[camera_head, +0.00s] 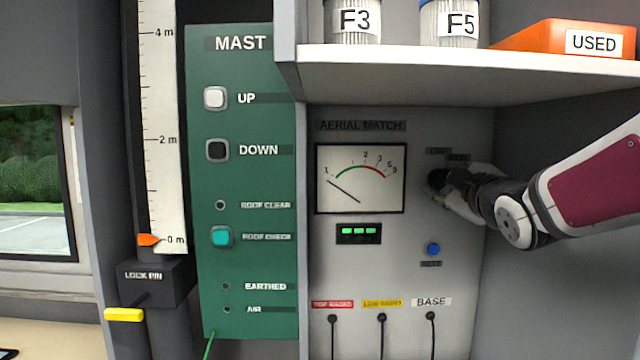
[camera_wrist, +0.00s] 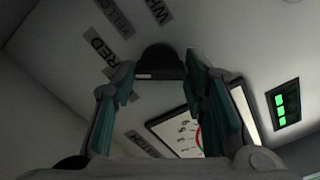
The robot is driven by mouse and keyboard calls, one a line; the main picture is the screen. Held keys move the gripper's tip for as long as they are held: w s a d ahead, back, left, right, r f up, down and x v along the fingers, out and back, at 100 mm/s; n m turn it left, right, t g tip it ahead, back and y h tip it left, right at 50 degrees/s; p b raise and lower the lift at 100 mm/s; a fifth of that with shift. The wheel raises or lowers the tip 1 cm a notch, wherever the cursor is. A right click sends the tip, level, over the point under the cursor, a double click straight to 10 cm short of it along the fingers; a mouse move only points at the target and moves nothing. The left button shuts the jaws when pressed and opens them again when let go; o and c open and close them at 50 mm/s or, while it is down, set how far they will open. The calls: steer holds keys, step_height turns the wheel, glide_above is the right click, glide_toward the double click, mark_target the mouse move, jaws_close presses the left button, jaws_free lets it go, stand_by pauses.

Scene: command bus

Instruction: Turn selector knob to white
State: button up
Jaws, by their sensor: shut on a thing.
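The selector knob (camera_wrist: 160,62) is a dark round knob on the grey aerial match panel (camera_head: 325,265). A small pale mark shows on its near edge in the wrist view. In the head view my gripper (camera_head: 447,187) is at the panel's right side and hides most of the knob.
A shelf (camera_head: 400,75) with canisters and an orange box (camera_head: 565,38) overhangs the panel. A meter (camera_head: 361,178), green lights (camera_head: 358,233) and a blue button (camera_head: 433,249) are nearby. Several plugged cables hang below. A green MAST panel (camera_head: 250,70) stands left.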

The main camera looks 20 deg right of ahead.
steer(key=shift+f+m+b, duration=0.1)
steer(key=shift+m+b, duration=4.15)
steer(key=shift+m, duration=4.35)
steer(key=o, duration=1.2)
steer(key=shift+c, duration=0.2)
steer(key=shift+s, duration=0.1)
steer(key=v, duration=1.2)
